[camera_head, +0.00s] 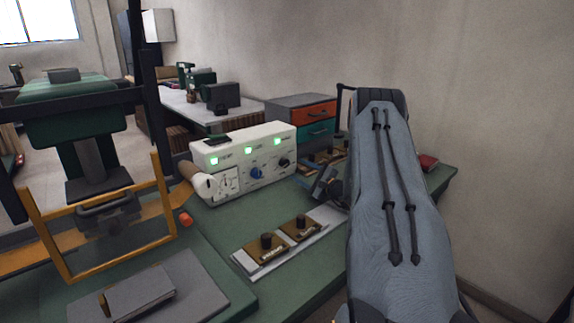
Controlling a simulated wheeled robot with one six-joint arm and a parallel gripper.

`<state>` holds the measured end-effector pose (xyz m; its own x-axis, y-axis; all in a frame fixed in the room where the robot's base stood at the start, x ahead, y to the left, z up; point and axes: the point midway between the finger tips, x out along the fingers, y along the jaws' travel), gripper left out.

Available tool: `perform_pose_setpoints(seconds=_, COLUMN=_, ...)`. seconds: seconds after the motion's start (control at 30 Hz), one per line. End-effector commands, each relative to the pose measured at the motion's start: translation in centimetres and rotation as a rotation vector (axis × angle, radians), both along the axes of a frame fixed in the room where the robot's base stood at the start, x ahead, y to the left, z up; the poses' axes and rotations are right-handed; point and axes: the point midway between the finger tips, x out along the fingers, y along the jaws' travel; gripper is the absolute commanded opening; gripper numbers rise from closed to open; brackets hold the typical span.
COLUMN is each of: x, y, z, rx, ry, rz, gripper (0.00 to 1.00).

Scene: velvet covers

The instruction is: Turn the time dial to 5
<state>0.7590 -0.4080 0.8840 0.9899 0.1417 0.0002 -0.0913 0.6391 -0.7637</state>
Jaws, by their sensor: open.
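A white control box (250,140) stands on the green worktop, with several lit green indicators along its upper front. My gripper (318,186) is to the right of the box, apart from the dials, open and empty. It is small in view and partly hidden by my arm.
Two brass blocks with dark knobs (267,241) sit on a pale plate in front of the box. An orange frame (160,215) stands at the left, near a grey book-like block (140,292). A drawer unit (303,118) stands behind. The green worktop (220,224) is bare between box and plate.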

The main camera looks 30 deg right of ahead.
Motion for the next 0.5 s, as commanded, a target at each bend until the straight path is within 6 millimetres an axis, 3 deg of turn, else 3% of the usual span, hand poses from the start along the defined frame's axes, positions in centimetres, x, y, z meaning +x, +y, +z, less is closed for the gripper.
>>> perform_pose_setpoints(seconds=0.3, x=4.7, y=0.7, z=0.1, rx=-0.002, ry=-0.002, rz=0.002, gripper=0.51)
perform_pose_setpoints(seconds=0.5, x=6.5, y=0.8, z=0.0, rx=0.0, ry=0.0, rz=-0.001, gripper=0.51)
